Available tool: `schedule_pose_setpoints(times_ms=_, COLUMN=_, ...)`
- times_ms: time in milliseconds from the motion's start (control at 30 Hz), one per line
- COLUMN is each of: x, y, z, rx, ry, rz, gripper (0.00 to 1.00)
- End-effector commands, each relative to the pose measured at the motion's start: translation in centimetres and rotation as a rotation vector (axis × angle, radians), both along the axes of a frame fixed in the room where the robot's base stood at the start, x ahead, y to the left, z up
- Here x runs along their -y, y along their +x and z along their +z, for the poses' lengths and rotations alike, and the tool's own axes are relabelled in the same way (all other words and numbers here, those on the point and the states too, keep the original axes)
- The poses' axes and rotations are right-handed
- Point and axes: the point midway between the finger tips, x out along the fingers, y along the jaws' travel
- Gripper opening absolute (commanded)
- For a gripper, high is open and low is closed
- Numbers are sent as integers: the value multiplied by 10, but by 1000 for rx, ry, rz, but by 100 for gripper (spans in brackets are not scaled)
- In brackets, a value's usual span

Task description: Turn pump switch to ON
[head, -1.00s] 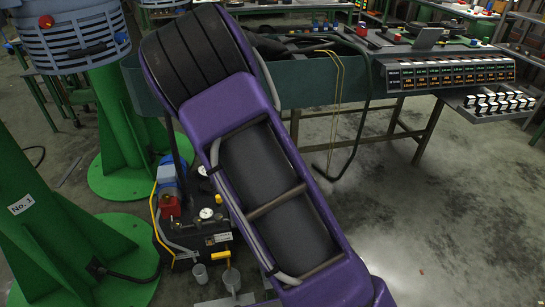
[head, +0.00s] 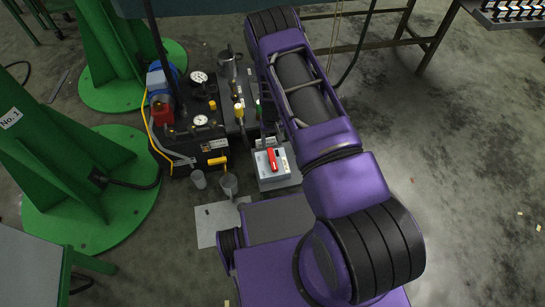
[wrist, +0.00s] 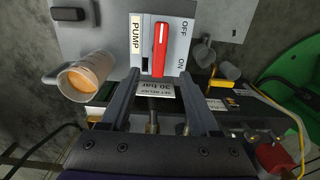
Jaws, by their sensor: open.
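The pump switch is a red lever (wrist: 160,48) on a pale plate marked PUMP, with OFF at the upper right and ON at the lower right in the wrist view. The lever lies upright in that picture, alongside these marks; which mark it is set to I cannot tell for sure. In the head view the switch is a grey box with the red lever (head: 271,160) on top. My gripper (wrist: 160,76) is open and empty, its two fingers apart at the near edge of the plate, either side of the lever's lower end. Contact with the lever is not clear.
A cup with orange-brown content (wrist: 86,76) stands left of the switch in the wrist view. A dark pump unit with gauges (head: 200,120) and a yellow-handled valve (head: 218,160) stands left of the switch in the head view.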

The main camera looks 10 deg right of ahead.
Motion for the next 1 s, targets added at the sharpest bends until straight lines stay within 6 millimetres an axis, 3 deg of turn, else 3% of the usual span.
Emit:
schedule_pose_setpoints(times_ms=33, x=0, y=-1, z=-15, rx=-1, ry=-1, rz=0, gripper=62)
schedule_pose_setpoints(times_ms=200, x=1, y=-1, z=-53, rx=0, ry=-2, rz=1, gripper=62)
schedule_pose_setpoints(times_ms=433, x=1, y=0, z=-92, rx=1, ry=-2, rz=3, gripper=62)
schedule_pose_setpoints(times_ms=600, x=0, y=1, z=-105, rx=2, ry=-1, rz=2, gripper=62)
schedule_pose_setpoints(times_ms=933, x=0, y=1, z=-107, rx=3, ry=-1, rz=2, gripper=62)
schedule_pose_setpoints(times_ms=1000, x=0, y=1, z=-107, rx=3, ry=-1, rz=2, gripper=52)
